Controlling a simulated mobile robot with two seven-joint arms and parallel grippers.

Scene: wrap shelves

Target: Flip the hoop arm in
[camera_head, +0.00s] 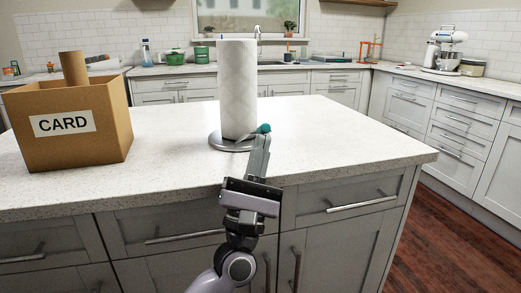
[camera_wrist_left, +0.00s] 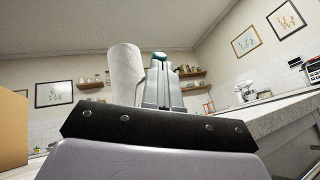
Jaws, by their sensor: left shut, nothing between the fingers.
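A white paper towel roll (camera_head: 238,88) stands upright on a round grey metal base (camera_head: 222,142) on the island counter. A small teal knob (camera_head: 264,128) shows low at the roll's right side, at the tip of my left gripper (camera_head: 262,139). I take it for the end of the hoop arm; the rest of that arm is hidden or too thin to make out. My left gripper is shut with nothing between its fingers. Contact cannot be told.
A cardboard box (camera_head: 75,125) marked CARD stands on the counter at left, with a brown tube (camera_head: 74,68) sticking out. The counter (camera_head: 330,135) right of the roll is clear. Its front edge and drawers lie beneath my left arm.

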